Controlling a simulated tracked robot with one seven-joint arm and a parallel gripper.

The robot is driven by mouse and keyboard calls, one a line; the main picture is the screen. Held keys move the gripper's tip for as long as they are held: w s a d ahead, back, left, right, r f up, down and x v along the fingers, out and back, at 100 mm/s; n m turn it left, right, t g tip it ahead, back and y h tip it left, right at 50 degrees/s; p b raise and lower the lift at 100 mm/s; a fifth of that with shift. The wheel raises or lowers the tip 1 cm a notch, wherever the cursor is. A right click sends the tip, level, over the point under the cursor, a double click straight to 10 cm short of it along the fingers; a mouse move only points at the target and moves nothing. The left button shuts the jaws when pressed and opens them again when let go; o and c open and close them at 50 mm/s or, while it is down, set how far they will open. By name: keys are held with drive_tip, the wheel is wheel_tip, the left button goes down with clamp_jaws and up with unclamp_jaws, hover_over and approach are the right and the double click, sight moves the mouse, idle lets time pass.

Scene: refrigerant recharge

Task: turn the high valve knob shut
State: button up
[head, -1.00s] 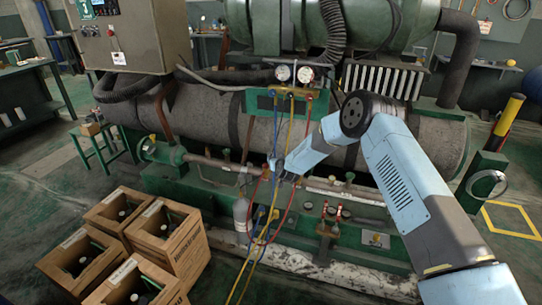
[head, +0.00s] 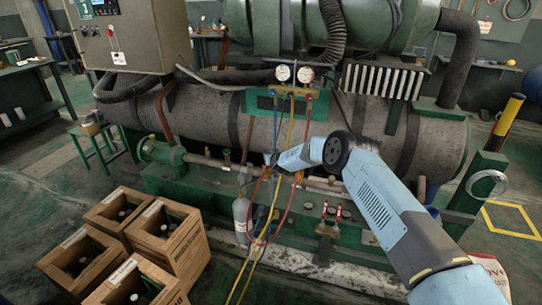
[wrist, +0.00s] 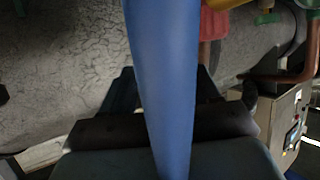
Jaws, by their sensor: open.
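The manifold (head: 292,91) with two round gauges stands on the front of the machine in the head view, with blue, yellow and red hoses hanging from it. My gripper (head: 269,160) is below the manifold, by the hanging hoses. In the wrist view my gripper (wrist: 165,88) has its jaws apart, and a thick blue hose (wrist: 163,60) crosses close in front, hiding the space between them. A red part (wrist: 213,24) shows beyond; I cannot tell whether it is the knob.
A grey cylinder (head: 241,216) stands below the hoses. Wooden crates (head: 168,240) with bottles are at the lower left. Behind the hoses are copper pipes and the large grey tank (head: 400,140). A grey box (wrist: 288,118) shows at right in the wrist view.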

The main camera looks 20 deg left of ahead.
drive_tip(key=shift+x, duration=1.35)
drive_tip(key=shift+c, duration=0.4)
drive_tip(key=c, duration=1)
drive_tip(key=shift+o, duration=0.2)
